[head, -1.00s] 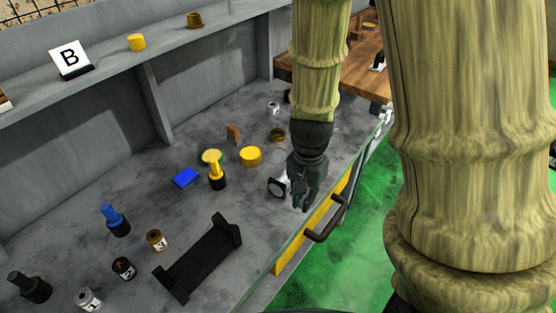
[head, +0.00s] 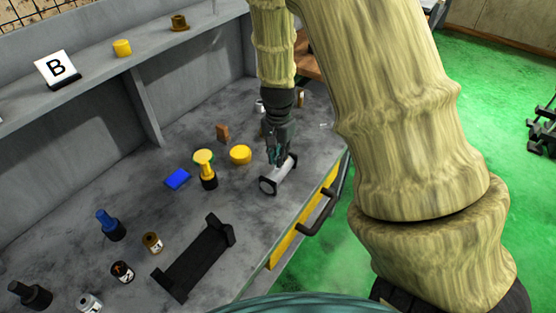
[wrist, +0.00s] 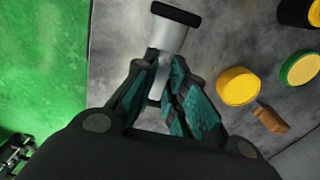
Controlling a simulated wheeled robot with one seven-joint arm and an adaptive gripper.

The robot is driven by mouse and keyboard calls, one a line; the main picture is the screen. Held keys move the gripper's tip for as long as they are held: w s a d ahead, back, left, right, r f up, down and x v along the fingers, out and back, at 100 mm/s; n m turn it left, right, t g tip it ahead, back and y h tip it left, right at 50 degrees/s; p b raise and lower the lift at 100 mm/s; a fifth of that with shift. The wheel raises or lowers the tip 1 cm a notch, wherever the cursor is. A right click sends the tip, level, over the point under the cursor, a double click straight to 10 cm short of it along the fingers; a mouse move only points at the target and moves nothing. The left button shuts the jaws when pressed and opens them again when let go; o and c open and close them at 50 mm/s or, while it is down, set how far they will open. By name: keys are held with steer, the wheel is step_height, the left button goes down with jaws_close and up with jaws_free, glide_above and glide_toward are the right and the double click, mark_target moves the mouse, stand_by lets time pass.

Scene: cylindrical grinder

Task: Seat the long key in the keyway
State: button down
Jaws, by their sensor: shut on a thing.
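A light grey cylinder (head: 281,174) with black ends lies on the bench near its front edge. It also shows at the top of the wrist view (wrist: 166,36). My gripper (head: 277,160) points down at the cylinder's far part. In the wrist view my gripper's fingers (wrist: 160,68) are closed around a narrow pale piece (wrist: 157,88), which looks like the long key. The fingers cover much of it. I cannot tell whether it touches the cylinder, and the keyway cannot be made out.
A black cradle (head: 196,258) lies nearer. A drawer handle (head: 318,214) sticks out in front. Bare bench lies between them.

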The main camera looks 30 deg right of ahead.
mark_target(278, 170)
steer(key=shift+w+f+p, duration=0.1)
steer(key=shift+f+p, duration=0.4)
steer(key=shift+f, duration=1.2)
steer(key=shift+s+a+f, duration=0.1)
steer(key=shift+s+f, duration=0.15)
steer(key=shift+f, duration=0.15)
steer(key=shift+s+a+f+b, duration=0.1)
steer(key=shift+s+f+b, duration=0.15)
steer(key=shift+f+b, duration=0.05)
steer(key=c, duration=1.6)
jaws_free()
steer(key=shift+o, duration=0.7)
steer(key=shift+w+f, duration=0.25)
steer(key=shift+f, duration=0.15)
steer(key=shift+w+r, duration=0.1)
steer(key=shift+r, duration=0.2)
